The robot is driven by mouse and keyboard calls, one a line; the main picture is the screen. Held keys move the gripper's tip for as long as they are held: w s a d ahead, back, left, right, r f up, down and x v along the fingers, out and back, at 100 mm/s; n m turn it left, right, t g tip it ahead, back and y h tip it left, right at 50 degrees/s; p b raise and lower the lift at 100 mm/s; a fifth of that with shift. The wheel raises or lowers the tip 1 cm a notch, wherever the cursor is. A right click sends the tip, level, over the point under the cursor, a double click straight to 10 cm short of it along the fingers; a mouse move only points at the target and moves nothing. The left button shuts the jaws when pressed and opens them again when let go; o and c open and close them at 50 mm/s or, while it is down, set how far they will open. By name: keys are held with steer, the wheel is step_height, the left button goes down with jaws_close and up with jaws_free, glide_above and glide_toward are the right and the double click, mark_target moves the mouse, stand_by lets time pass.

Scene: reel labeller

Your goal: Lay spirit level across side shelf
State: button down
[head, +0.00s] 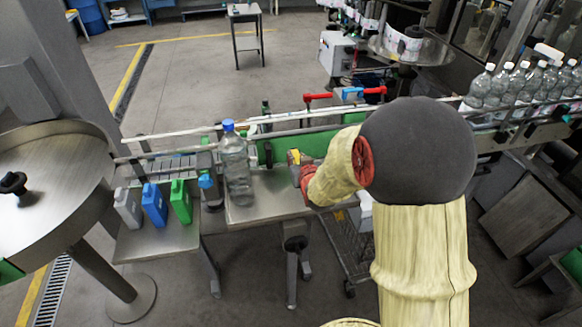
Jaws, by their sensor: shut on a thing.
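My gripper (298,170) is in the head view near the middle, mostly hidden behind my own wrist. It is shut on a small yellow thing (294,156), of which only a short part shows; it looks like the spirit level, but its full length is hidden. It is above the right part of a steel shelf (262,208) beside the conveyor. A large clear bottle with a blue cap (236,165) stands upright on this shelf, left of my gripper. I cannot tell whether the yellow thing touches the shelf.
A lower steel shelf (150,243) at the left holds grey, blue and green jugs (154,205). A round steel table (50,190) stands at far left. The conveyor rail (170,134) runs behind. Several clear bottles (500,85) line up at right. The shelf's front middle is bare.

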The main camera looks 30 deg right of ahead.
steer(key=w+f, duration=0.3)
steer(key=f, duration=0.1)
steer(key=w+d+f, duration=0.1)
steer(key=w+f, duration=0.1)
steer(key=shift+w+f, duration=0.1)
steer(key=shift+w, duration=0.25)
step_height(320, 180, down, 3)
steer(key=shift+w+f+p, duration=0.1)
steer(key=shift+p, duration=0.35)
steer(key=shift+f+b, duration=0.35)
steer(key=shift+b, duration=0.2)
steer(key=shift+f+b, duration=0.2)
steer(key=shift+b, duration=0.1)
steer(key=c, duration=1.8)
jaws_free()
steer(key=shift+s+f, duration=0.15)
steer(key=shift+s, duration=0.05)
